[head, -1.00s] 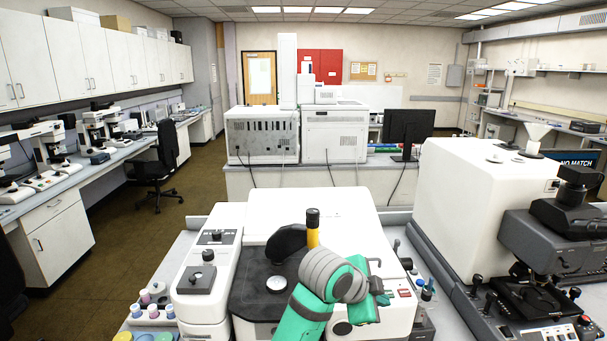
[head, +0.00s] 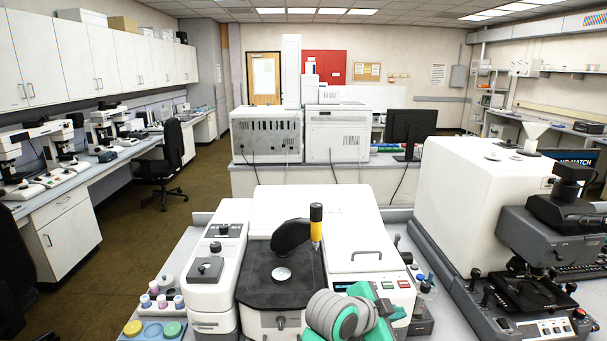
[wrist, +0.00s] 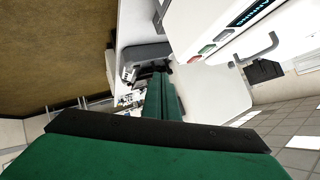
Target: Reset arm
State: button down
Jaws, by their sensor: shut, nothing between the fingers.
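My arm, teal and grey, shows at the bottom of the head view, in front of the white infrared microscope (head: 315,215). Green parts of my gripper (wrist: 163,98) show in the wrist view, shut with nothing held. The fingertips cannot be made out in the head view. The microscope has a dark stage (head: 262,292) with a round silver disc (head: 281,274), and a black and yellow upright part (head: 316,228). My arm is apart from the disc, to its lower right.
Small capped vials (head: 162,298) and a blue tray (head: 150,331) sit at the lower left. A grey microscope (head: 548,240) and a large white unit (head: 470,200) stand on the right. A small bottle (head: 426,283) stands right of my arm. Brown floor lies open at left.

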jog(key=s+a+f+n+t, duration=0.1)
jog(key=s+f+n+t, duration=0.4)
jog(key=f+n, duration=0.55)
jog(key=s+a+f+n+t+y, duration=0.2)
jog(key=s+a+f+n+y, duration=0.4)
jog(key=s+f, duration=0.5)
jog(key=s+a+f+n+t+y, duration=0.1)
jog(key=s+a+f, duration=0.1)
jog(key=s+a, duration=0.4)
jog(key=s+a+f+y, duration=0.1)
jog(key=s+a, duration=0.2)
jog(key=s, duration=0.6)
jog(key=s+a+r, duration=0.2)
jog(key=s+a, duration=0.1)
jog(key=s, duration=0.3)
jog(key=s+a+r+y, duration=0.1)
jog(key=s+a+r, duration=0.1)
jog(key=s, duration=0.5)
jog(key=shift+s+a+r+t, duration=0.15)
jog(key=shift+a+r+t, duration=0.15)
jog(key=shift+a+r, duration=0.15)
jog(key=shift+m, duration=0.25)
